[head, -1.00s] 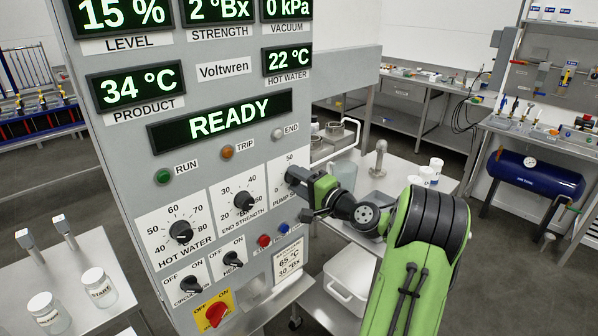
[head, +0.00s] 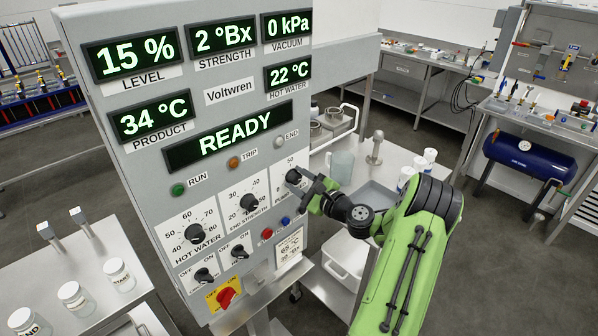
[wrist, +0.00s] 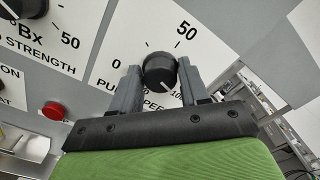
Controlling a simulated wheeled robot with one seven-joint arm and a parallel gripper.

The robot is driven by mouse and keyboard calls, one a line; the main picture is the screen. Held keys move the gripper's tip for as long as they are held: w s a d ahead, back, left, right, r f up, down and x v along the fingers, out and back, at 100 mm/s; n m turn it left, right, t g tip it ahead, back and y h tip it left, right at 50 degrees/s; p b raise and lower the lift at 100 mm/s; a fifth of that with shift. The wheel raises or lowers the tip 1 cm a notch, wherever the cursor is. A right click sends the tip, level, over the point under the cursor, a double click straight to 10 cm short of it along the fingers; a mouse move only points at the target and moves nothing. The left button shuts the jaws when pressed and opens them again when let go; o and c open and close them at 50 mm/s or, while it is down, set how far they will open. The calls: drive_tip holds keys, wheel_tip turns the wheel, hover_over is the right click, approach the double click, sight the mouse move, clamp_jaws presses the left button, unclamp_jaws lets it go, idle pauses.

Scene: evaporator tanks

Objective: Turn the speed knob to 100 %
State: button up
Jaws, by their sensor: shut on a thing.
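The speed knob (wrist: 160,70) is a round black knob on a white plate marked PUMP SPEED, partly covered by my fingers. The scale reads 0 at left, 50 at upper right and 100 at lower right. A white pointer mark on the knob's lower right side points toward the 100. In the head view the knob (head: 293,176) sits at the panel's right edge, partly covered by my gripper (head: 304,186). My gripper (wrist: 158,82) is shut on the knob, one finger on each side.
The grey panel (head: 255,110) shows READY on its display (head: 230,136). The END STRENGTH knob (head: 248,203) is to the left, with a red button (head: 266,233) and blue button (head: 286,221) below. A bench with containers stands behind the arm.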

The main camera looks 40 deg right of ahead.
drive_tip(key=shift+m+p, duration=1.05)
drive_tip(key=shift+m, duration=0.15)
drive_tip(key=o, duration=1.1)
drive_tip(key=shift+c, duration=0.2)
drive_tip(key=s+b, duration=0.2)
drive_tip(key=s, duration=1.3)
drive_tip(key=shift+s+d+b, duration=0.2)
drive_tip(key=shift+s+b, duration=0.15)
drive_tip(key=shift+s, duration=0.05)
